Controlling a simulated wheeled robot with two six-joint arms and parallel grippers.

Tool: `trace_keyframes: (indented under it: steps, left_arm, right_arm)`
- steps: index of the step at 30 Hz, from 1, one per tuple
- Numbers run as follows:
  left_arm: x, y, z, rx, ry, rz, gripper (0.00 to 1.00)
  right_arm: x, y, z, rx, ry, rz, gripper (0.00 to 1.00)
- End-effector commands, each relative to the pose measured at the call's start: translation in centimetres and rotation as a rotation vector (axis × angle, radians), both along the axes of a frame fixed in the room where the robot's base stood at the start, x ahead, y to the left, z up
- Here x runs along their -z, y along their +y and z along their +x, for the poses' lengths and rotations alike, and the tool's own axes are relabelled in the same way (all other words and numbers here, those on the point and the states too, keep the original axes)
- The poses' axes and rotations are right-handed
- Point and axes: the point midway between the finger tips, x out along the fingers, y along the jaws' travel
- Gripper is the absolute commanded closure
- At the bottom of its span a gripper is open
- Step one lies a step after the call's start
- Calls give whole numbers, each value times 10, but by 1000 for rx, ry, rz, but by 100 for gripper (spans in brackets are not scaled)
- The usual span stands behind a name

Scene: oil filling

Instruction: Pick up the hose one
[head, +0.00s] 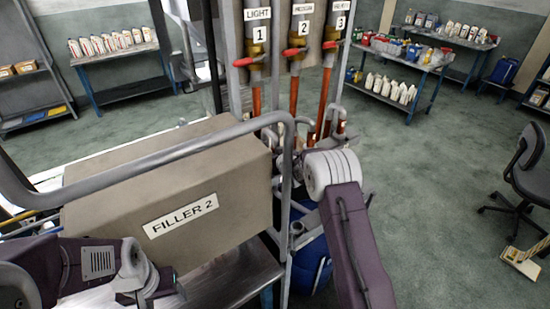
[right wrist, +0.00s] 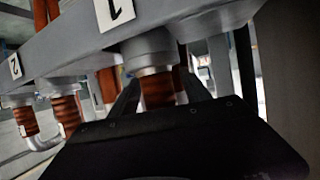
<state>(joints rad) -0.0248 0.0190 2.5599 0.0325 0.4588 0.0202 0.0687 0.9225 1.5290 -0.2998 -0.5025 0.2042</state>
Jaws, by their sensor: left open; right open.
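Hose one is the orange-red hose (head: 256,98) below the "LIGHT 1" label in the head view; its lower part is hidden by the frame and pipes. In the right wrist view a reddish-brown ribbed hose (right wrist: 158,90) hangs from a grey fitting under a partly cut-off label that looks like 1. My right gripper (right wrist: 160,97) is open, with one dark finger on each side of that hose; I cannot tell whether they touch it. In the head view my right gripper is hidden beyond the arm. My left gripper (head: 150,287) is open at the bottom left, near the metal table.
The box marked "FILLER 2" (head: 170,180) and a grey pipe rail (head: 150,160) stand in front of the hoses. Hose two (head: 294,95) and hose three (head: 323,105) are alongside. A blue drum (head: 310,262) stands below. An office chair (head: 528,165) is right; open floor lies between.

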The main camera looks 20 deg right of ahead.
Motion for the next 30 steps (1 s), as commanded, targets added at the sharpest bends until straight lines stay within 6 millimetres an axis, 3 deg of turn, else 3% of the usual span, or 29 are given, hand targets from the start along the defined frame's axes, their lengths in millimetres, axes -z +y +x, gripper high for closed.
trace_keyframes:
  steps: [5,11,12,23,30]
  left_arm:
    - [1,0,0,0,0,0,37]
    - [1,0,0,0,0,0,37]
    - [1,0,0,0,0,0,37]
    - [3,0,0,0,0,0,37]
    - [11,0,0,0,0,0,37]
  right_arm:
    - [1,0,0,0,0,0,44]
    - [0,0,0,0,0,0,97]
    - [0,0,0,0,0,0,100]
    - [-6,0,1,-1,-4,0,100]
    - [-61,0,1,-2,-9,-1,100]
